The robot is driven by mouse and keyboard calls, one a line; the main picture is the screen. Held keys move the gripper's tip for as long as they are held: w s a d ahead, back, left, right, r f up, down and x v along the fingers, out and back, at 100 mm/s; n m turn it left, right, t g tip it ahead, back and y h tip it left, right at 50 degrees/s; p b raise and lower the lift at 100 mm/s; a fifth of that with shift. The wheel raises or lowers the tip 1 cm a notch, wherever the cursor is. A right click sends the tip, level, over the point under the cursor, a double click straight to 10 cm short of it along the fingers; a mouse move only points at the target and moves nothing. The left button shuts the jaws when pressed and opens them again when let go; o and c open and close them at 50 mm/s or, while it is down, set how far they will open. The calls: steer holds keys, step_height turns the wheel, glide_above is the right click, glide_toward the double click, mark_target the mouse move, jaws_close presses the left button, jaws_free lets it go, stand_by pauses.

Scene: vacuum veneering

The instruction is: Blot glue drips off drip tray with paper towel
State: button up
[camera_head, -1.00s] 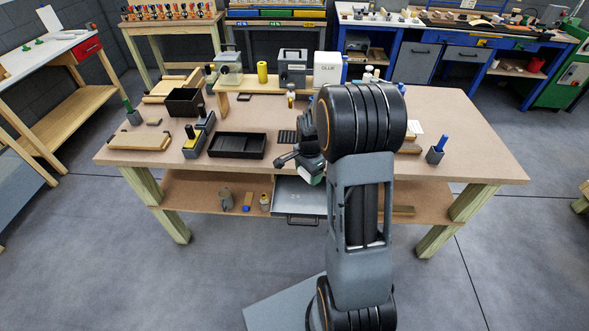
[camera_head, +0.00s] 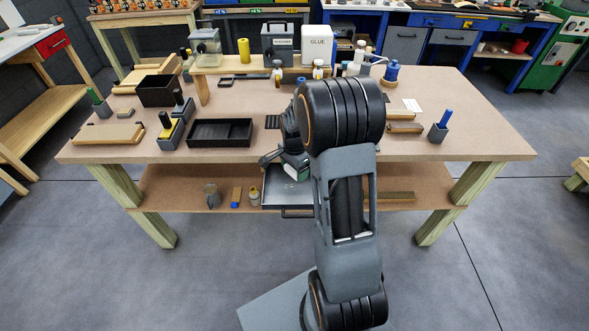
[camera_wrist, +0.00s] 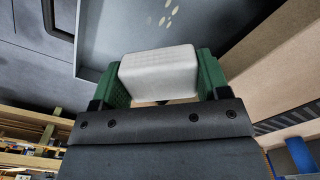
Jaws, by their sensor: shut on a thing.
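My gripper (camera_wrist: 158,78) has green fingers shut on a white block-shaped paper towel (camera_wrist: 158,72). In the head view my gripper (camera_head: 292,170) is at the table's front edge, over the back part of the drip tray. The grey drip tray (camera_head: 285,192) sits at the lower shelf's level, partly hidden by my arm. In the wrist view the drip tray (camera_wrist: 115,35) fills the upper middle, with several pale glue drips (camera_wrist: 168,14) beyond the towel. I cannot tell whether the towel touches the tray.
The workbench top (camera_head: 340,146) overhangs the tray. A black bin (camera_head: 220,132), a blue-handled tool in a holder (camera_head: 438,130) and glue bottles stand on it. A mug (camera_head: 211,196) and a small bottle (camera_head: 254,195) stand on the shelf (camera_head: 165,185) left of the tray.

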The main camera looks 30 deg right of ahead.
mark_target(294, 186)
steer(key=shift+f+b, duration=2.2)
steer(key=shift+f, duration=1)
steer(key=shift+w+a+f, duration=0.2)
steer(key=shift+a, duration=0.2)
steer(key=shift+w+a+f, duration=0.2)
steer(key=shift+a, duration=0.2)
steer(key=shift+w+a, duration=0.25)
steer(key=shift+a, duration=0.25)
steer(key=shift+w+a, duration=0.25)
steer(key=shift+a, duration=0.2)
steer(key=shift+d, duration=0.3)
steer(key=shift+s+d, duration=0.4)
steer(key=shift+d, duration=0.3)
steer(key=shift+s+d, duration=0.4)
steer(key=shift+d, duration=0.25)
step_height(294, 186, up, 3)
steer(key=shift+s+d+f+p, duration=0.1)
steer(key=shift+d+f+p, duration=0.1)
steer(key=shift+p, duration=0.45)
steer(key=shift+a+r+p, duration=0.1)
steer(key=shift+r+p, duration=2)
steer(key=shift+r, duration=0.75)
